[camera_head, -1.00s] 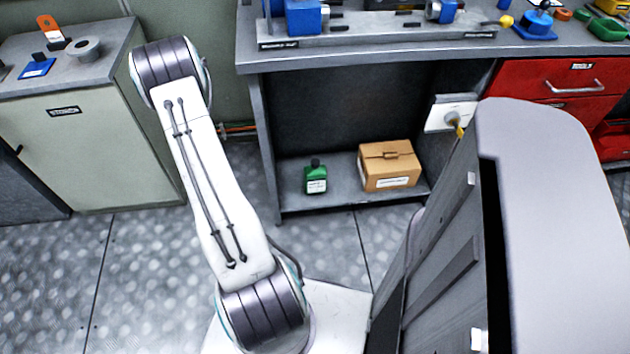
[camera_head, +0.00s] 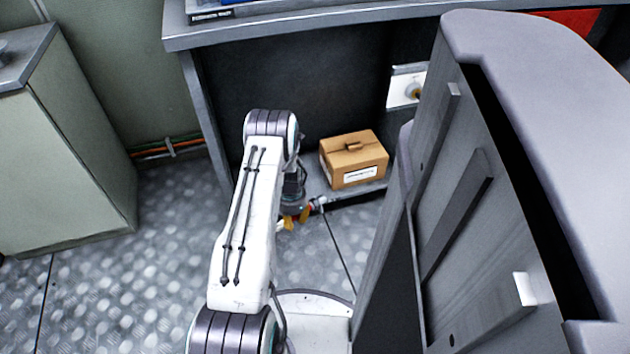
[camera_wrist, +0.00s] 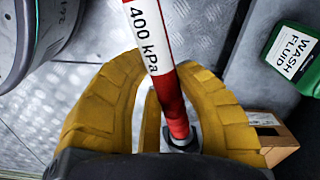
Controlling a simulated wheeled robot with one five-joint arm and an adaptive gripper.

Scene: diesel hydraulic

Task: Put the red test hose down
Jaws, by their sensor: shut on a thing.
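The red test hose (camera_wrist: 172,100) has a white band marked 400 kPa and a grey metal end fitting. It runs between the yellow fingers of my gripper (camera_wrist: 160,72), which is shut on it. In the head view my gripper (camera_head: 293,217) hangs low by the front edge of the bench's lower shelf (camera_head: 368,190), partly hidden behind my arm. Only a small part of the hose shows there, with a fitting end near the shelf edge. I cannot tell whether the hose touches anything below.
A cardboard box (camera_head: 354,160) stands on the lower shelf, right of my gripper. A green wash fluid bottle (camera_wrist: 293,55) shows in the wrist view. The bench top (camera_head: 300,22) overhangs the shelf. A grey-green cabinet (camera_head: 70,150) stands left. Metal floor (camera_head: 150,270) lies open between.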

